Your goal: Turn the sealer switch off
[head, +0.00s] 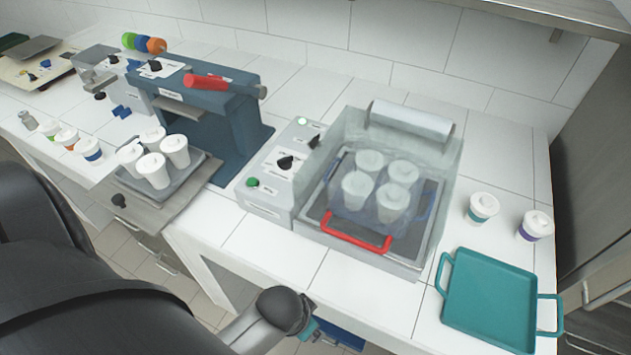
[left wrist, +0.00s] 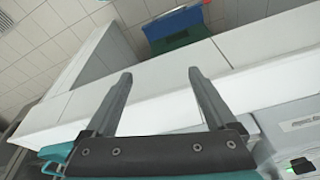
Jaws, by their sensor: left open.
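The sealer has a pale control box (head: 272,170) on its left side, in the middle of the head view. I cannot tell which control is the switch, as the labels are too small to read. My left gripper (head: 318,334) is below the counter's front edge, mostly hidden by its own wrist. In the left wrist view the left gripper (left wrist: 159,73) is open and empty, its fingers apart. The right gripper is not in view.
The sealer's clear chamber (head: 352,130) holds several white cups, with a red handle (head: 356,232) at its front. A teal tray (head: 490,297) lies to the right. A blue press (head: 222,120) stands left. The counter's front edge lies near my left gripper.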

